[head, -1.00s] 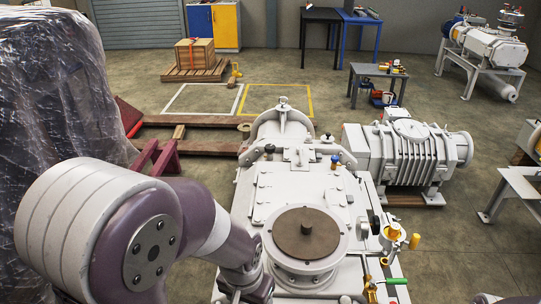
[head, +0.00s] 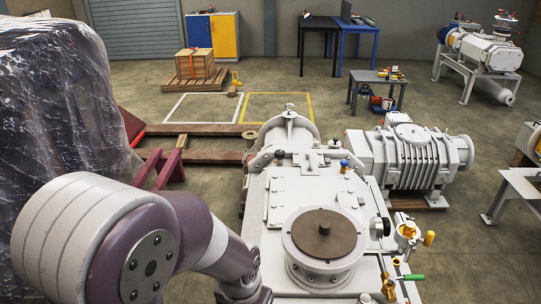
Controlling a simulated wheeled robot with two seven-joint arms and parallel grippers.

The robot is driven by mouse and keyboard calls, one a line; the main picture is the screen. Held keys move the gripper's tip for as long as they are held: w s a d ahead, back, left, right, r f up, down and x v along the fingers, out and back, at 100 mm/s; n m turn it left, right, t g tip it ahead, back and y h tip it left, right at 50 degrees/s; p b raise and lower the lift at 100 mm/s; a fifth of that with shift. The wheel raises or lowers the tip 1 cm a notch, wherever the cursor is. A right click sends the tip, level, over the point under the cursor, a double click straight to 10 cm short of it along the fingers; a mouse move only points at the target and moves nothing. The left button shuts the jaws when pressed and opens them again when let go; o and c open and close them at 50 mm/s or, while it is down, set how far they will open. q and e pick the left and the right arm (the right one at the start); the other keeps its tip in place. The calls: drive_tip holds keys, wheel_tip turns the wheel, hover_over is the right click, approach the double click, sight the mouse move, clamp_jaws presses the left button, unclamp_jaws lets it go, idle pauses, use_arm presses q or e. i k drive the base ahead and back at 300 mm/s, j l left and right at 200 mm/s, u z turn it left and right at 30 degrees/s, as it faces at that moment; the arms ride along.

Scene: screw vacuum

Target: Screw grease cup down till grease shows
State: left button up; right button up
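I cannot tell for sure which fitting is the grease cup. A small brass fitting (head: 344,167) stands upright on the far right part of the grey machine's top (head: 289,207). A brass-coloured fitting (head: 406,232) with a yellow part beside it sits on the machine's right side. No grease can be made out. My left arm comes in from the left and its far end runs down to the bottom edge, left of the round flange. My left gripper is out of sight below or behind it. My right gripper is not in view.
A round flange with a brown disc (head: 342,238) rises from the near machine top. A green-handled valve (head: 410,277) sticks out at the near right. A ribbed grey pump (head: 410,160) stands behind right, a plastic-wrapped bulk (head: 65,120) at left.

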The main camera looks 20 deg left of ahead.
sight(279, 154)
drive_tip(key=k+j+z, duration=0.1)
drive_tip(key=j, duration=0.3)
drive_tip(key=k+j+z, duration=0.1)
drive_tip(key=j, duration=0.25)
drive_tip(key=k+j+z, duration=0.1)
drive_tip(key=k+j, duration=0.15)
drive_tip(key=j, duration=0.15)
drive_tip(key=k+j+z, duration=0.1)
drive_tip(key=j, duration=0.25)
drive_tip(key=k+j+z, duration=0.1)
drive_tip(key=k+j, duration=0.15)
drive_tip(key=i+j+z, duration=0.2)
drive_tip(key=j, duration=0.35)
drive_tip(key=i+j+z, duration=0.15)
drive_tip(key=j, duration=0.4)
drive_tip(key=i+j+z, duration=0.2)
drive_tip(key=j, duration=0.4)
drive_tip(key=j+z, duration=0.2)
drive_tip(key=j, duration=0.4)
